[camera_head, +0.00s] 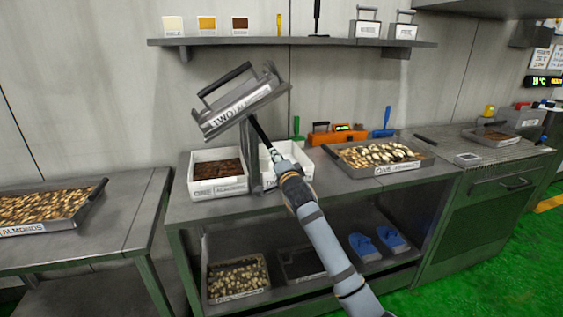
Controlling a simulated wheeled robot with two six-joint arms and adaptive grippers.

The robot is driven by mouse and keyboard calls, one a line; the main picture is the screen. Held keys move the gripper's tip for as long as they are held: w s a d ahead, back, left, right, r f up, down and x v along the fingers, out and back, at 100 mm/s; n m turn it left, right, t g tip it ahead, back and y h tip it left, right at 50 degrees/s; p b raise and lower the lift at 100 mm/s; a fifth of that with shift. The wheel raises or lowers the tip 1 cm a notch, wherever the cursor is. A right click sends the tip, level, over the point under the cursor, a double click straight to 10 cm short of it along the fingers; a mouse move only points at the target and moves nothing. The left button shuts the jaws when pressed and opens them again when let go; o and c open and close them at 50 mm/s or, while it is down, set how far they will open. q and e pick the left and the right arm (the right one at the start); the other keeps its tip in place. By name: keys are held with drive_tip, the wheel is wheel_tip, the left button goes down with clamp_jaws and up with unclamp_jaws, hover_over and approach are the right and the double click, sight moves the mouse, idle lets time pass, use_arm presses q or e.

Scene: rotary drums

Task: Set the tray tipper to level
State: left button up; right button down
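The tray tipper holds a metal tray (238,103) labelled TWO, tilted with its right side higher, above the middle bench in the head view. A grey post (250,145) stands below it. My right arm comes in from the lower right, and its gripper (274,152) is just below the tray. A thin black bar (259,130) runs from the gripper up to the tray's underside. I cannot tell whether it is a lever or finger, or whether the gripper is shut on it. My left gripper is not in view.
A white bin (218,186) labelled ONE and a second white bin (268,181) stand below the tipper. A tray (379,158) labelled ONE lies to the right, beside an orange device (336,136). A shelf (310,42) runs above. The left table holds an almond tray (50,229).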

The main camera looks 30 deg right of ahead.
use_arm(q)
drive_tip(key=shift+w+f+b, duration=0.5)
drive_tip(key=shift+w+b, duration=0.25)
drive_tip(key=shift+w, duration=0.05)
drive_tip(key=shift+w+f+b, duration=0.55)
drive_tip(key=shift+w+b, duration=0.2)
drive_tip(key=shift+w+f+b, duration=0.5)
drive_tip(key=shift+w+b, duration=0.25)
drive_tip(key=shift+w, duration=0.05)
use_arm(e)
drive_tip(key=w+a+f+m, duration=0.1)
drive_tip(key=a+f+m, duration=0.1)
drive_tip(key=a+m, duration=0.3)
drive_tip(key=shift+w+a+m, duration=0.25)
drive_tip(key=shift+a+m, duration=0.05)
drive_tip(key=shift+a, duration=0.2)
drive_tip(key=c, duration=0.9)
unclamp_jaws()
drive_tip(key=shift+r, duration=0.15)
drive_tip(key=v, duration=1.2)
